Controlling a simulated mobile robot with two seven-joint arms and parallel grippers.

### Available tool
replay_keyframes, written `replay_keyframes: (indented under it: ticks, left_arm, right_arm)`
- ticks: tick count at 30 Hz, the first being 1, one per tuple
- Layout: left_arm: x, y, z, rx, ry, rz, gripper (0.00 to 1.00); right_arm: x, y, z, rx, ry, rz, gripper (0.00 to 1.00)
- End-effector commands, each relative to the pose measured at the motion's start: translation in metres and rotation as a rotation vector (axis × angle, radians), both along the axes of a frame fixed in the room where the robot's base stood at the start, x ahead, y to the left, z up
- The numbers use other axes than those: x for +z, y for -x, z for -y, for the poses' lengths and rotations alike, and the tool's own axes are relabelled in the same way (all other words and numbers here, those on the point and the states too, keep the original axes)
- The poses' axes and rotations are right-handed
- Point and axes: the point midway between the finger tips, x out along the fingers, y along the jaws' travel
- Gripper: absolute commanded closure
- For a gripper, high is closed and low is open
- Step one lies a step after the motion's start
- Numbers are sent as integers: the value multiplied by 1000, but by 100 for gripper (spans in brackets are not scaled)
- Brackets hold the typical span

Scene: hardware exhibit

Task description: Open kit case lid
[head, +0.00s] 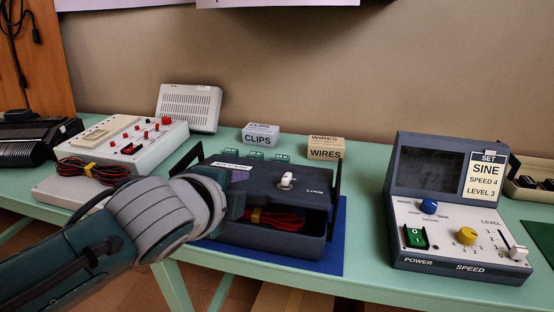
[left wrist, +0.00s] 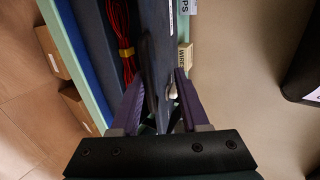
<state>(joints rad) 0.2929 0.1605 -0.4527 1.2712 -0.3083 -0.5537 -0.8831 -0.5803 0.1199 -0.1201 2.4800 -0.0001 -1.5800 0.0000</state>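The kit case (head: 275,240) is a dark grey box on a blue mat. Its lid (head: 250,175), with a white knob (head: 287,180), stands partly raised at the front. Red wires (head: 278,220) with a yellow band show in the gap under it. My left gripper (head: 240,203) is at the case's left side, its fingertips mostly hidden in the head view. In the left wrist view the purple fingers (left wrist: 160,78) are apart, with the lid (left wrist: 159,25) and the knob (left wrist: 172,90) showing beyond and between them; contact cannot be told. My right gripper is not in view.
Boxes labelled CLIPS (head: 260,135) and WIRES (head: 325,148) stand behind the case. A generator panel (head: 455,225) is to the right, and a white instrument (head: 130,140) to the left. The green table (head: 360,200) is clear between the case and the generator panel.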

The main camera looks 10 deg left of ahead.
Motion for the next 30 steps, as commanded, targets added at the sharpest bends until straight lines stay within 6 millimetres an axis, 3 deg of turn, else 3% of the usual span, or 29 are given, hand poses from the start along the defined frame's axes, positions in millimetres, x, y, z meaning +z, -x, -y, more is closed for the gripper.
replay_keyframes:
  ticks: [5, 30]
  left_arm:
    - [4, 3, 0, -1, 1, 1, 57]
    - [35, 59, -2, 0, 0, -1, 57]
  right_arm:
    - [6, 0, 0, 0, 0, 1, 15]
    - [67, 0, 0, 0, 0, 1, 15]
